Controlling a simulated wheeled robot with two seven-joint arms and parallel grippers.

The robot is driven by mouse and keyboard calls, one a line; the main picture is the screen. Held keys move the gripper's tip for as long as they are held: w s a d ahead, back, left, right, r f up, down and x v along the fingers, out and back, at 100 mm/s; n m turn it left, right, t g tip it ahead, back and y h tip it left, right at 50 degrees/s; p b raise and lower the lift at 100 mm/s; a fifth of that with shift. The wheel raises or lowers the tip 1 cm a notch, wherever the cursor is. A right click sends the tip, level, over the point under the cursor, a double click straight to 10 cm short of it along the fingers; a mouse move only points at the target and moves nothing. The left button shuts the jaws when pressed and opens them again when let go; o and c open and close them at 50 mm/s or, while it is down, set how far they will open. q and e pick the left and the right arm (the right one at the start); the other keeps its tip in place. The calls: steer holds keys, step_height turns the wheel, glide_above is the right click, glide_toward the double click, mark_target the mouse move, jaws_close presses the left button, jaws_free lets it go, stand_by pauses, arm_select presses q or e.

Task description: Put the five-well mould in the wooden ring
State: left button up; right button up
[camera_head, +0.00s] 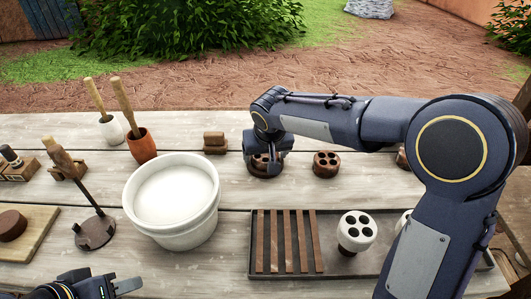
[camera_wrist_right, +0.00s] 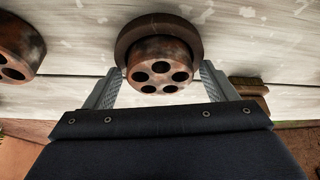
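In the right wrist view the brown five-well mould (camera_wrist_right: 160,68) has its wells facing the camera. It stands at the dark wooden ring (camera_wrist_right: 160,27), whose rim shows behind and around its far side; I cannot tell if it is fully seated. My right gripper (camera_wrist_right: 161,72) has one finger on each side of the mould, with narrow gaps visible, so it looks open. In the head view my right gripper (camera_head: 265,166) is low over the table and partly hides the mould and ring. My left gripper (camera_head: 100,285) is at the bottom left edge, partly cut off, holding nothing visible.
Another brown mould (camera_head: 326,163) stands just right of my right gripper. A white bucket (camera_head: 172,240) stands front left of it. A dark tray (camera_head: 262,268) holds slats and a white mould (camera_head: 357,232). Small brown blocks (camera_head: 214,143) lie to the left.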

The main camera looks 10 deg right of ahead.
steer(key=shift+o, duration=0.2)
steer(key=shift+r, duration=0.45)
steer(key=p+v, duration=0.2)
steer(key=v, duration=0.9)
steer(key=shift+s+r, duration=0.15)
steer(key=shift+r, duration=0.1)
